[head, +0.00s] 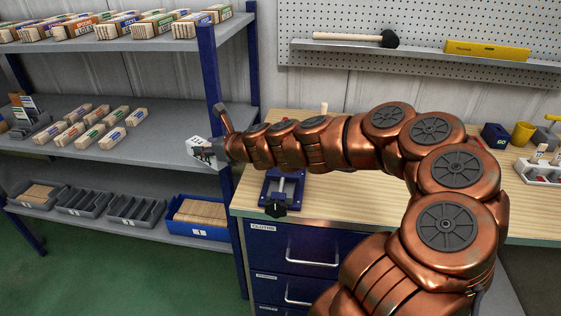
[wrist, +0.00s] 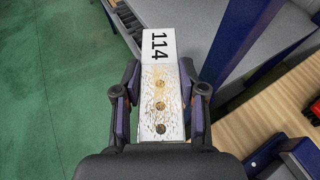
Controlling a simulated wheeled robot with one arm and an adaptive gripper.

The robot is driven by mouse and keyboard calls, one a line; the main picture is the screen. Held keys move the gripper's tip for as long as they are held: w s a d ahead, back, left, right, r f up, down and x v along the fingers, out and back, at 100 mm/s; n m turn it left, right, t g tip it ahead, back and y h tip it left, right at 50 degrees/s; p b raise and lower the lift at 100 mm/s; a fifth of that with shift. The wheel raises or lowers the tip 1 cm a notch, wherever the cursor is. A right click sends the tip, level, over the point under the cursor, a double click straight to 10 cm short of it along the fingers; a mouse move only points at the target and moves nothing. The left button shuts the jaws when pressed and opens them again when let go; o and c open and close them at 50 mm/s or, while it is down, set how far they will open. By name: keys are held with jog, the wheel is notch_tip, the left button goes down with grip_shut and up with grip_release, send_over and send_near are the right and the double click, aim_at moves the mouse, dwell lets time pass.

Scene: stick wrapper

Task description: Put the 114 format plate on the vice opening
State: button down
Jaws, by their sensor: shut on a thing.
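The 114 format plate (wrist: 160,85) is a light, worn bar with three round holes and a white end marked 114. My gripper (wrist: 160,100) is shut on it, with a finger on each long side. In the head view my gripper (head: 207,150) is at the left end of my arm, by the shelf post, and the plate's white end (head: 196,147) points left. The blue vice (head: 282,190) with a black knob stands at the workbench's front left edge, below and to the right of my gripper. My arm hides part of the vice. The plate is apart from the vice.
A shelf rack (head: 170,120) with wrapped stick bundles and bins stands left, its blue post (head: 212,75) close to my gripper. The workbench (head: 345,205) has free wood in front of my arm. A mallet (head: 345,37) and yellow box (head: 487,50) lie on the back ledge.

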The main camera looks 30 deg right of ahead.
jog(key=s+d+f+n+g+y+b, duration=0.1)
jog(key=s+d+f+n+y+b, duration=0.15)
jog(key=s+d, duration=0.7)
jog(key=s+d+r+n+g+y+b, duration=0.25)
jog(key=s+d, duration=0.55)
jog(key=s, duration=0.4)
jog(key=shift+n+y, duration=0.3)
jog(key=shift+n, duration=0.1)
jog(key=w+d+p, duration=0.1)
jog(key=w, duration=0.3)
jog(key=w+d+f+p, duration=0.1)
jog(key=w+d, duration=0.1)
jog(key=w, duration=0.3)
jog(key=w+d+f+p, duration=0.1)
jog(key=w+p, duration=0.1)
jog(key=w, duration=0.3)
jog(key=shift+w+d+f, duration=0.15)
jog(key=shift+w+f, duration=0.05)
jog(key=shift+w, duration=0.15)
jog(key=shift+f+p, duration=0.3)
jog(key=shift+f, duration=1.5)
jog(key=c, duration=0.7)
grip_release()
jog(key=shift+f, duration=0.1)
jog(key=shift+o, duration=0.2)
